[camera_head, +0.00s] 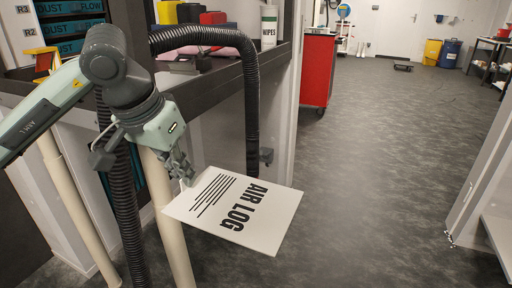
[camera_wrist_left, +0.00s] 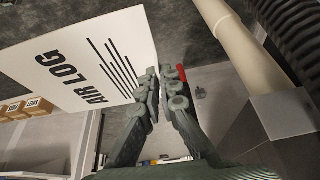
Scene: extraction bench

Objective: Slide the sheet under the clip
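A white sheet (camera_head: 240,207) printed "AIR LOG" with black lines is in the air in front of the bench. It is tilted, with its left end at my left gripper (camera_head: 184,176). In the left wrist view the sheet (camera_wrist_left: 85,60) lies to the left of the fingers. My left gripper (camera_wrist_left: 163,75) is shut on the sheet's edge there. A small dark fitting (camera_head: 266,156) shows on the panel just beyond the sheet; I cannot tell whether it is the clip. My right gripper is not in view.
A black corrugated hose (camera_head: 250,90) arches close beside my left arm. A cream post (camera_head: 173,235) stands below the gripper. The bench (camera_head: 215,84) holds a wipes tub (camera_head: 269,27) and boxes. A red cabinet (camera_head: 317,70) stands behind.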

